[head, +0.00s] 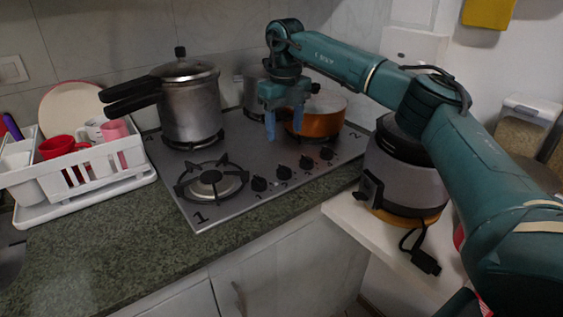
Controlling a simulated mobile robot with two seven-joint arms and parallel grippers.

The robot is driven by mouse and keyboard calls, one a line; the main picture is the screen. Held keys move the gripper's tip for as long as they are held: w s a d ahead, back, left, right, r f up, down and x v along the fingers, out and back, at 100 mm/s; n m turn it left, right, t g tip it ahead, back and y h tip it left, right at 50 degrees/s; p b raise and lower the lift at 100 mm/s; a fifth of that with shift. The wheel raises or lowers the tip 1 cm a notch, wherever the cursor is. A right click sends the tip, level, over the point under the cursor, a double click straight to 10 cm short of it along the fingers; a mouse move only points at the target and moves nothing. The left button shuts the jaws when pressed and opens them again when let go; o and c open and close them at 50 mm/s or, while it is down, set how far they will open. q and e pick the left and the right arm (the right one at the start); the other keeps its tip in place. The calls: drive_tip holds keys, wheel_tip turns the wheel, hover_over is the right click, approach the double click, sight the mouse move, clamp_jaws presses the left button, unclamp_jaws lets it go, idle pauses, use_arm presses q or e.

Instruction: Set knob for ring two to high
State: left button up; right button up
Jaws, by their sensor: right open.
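The grey hob (232,147) has a row of several black knobs along its front right part. They are a front-left knob (258,184), a second (284,172), a third (306,162) and a rightmost one (327,153). Their small labels and settings are too small to read. A large "2" is printed near the hob's right corner, by the orange pot (320,124), which hides the ring there. A large "1" is printed by the bare front-left burner (212,181). My right gripper (283,122) is open and empty, pointing down above the hob, partly in front of the pot. My left gripper is out of view.
A pressure cooker (191,108) stands at the back left of the hob, another metal pot (254,88) at the back. A white dish rack (85,175) is at left. A grey appliance (403,170) stands close right of the hob. The front counter (120,245) is clear.

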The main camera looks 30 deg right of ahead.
sight(284, 167)
wheel_tip(284, 167, down, 10)
drive_tip(key=shift+r, duration=0.15)
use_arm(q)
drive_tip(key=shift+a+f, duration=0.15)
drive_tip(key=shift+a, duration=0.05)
use_arm(e)
drive_tip(key=shift+f, duration=0.5)
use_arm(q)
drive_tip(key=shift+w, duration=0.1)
use_arm(e)
drive_tip(key=shift+c, duration=0.6)
drive_tip(key=c, duration=0.9)
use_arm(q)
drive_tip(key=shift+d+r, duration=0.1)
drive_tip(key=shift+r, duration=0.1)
